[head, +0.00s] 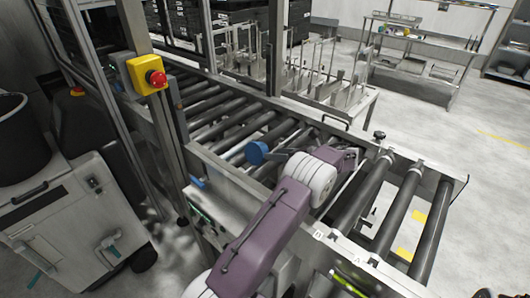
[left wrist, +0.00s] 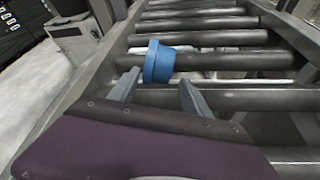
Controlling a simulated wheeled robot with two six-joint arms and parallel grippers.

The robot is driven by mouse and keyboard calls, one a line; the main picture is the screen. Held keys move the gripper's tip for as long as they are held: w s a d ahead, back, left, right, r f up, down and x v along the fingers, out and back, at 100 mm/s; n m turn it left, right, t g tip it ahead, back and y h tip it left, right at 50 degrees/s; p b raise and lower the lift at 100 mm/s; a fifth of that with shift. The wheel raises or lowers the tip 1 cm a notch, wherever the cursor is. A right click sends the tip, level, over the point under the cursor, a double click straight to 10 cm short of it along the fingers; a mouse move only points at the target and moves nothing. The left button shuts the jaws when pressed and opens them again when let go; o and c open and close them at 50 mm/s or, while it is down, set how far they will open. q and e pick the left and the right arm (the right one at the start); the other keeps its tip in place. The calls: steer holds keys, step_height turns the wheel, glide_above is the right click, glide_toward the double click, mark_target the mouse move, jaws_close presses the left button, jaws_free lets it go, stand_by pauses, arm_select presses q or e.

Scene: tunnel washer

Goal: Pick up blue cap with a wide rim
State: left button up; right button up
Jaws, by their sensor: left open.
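The blue cap (head: 257,152) with a wide rim is at the near side of the roller conveyor in the head view. In the left wrist view the blue cap (left wrist: 159,62) sits over the rollers, just past the fingertips and roughly between them. My left gripper (head: 283,155) is close to the cap on its right in the head view, partly hidden by its own wrist. In the left wrist view the fingers of the left gripper (left wrist: 158,88) are spread apart with nothing clearly between them. My right gripper is not in view.
The conveyor's dark rollers (head: 228,108) run under the cap, with metal side rails. A yellow box with a red emergency button (head: 147,74) is on a post at the left. A metal rack (head: 335,85) stands behind. Open floor lies at the right.

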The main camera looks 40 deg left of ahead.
mark_target(258, 153)
arm_select(q)
steer(key=x, duration=0.3)
steer(key=shift+s+a+r, duration=0.1)
steer(key=shift+s, duration=0.15)
steer(key=shift+w+a+f, duration=0.1)
steer(key=shift+a+f, duration=0.1)
steer(key=shift+a, duration=0.2)
steer(key=x, duration=0.5)
steer(key=shift+a+f, duration=0.1)
steer(key=shift+a, duration=0.05)
jaws_close()
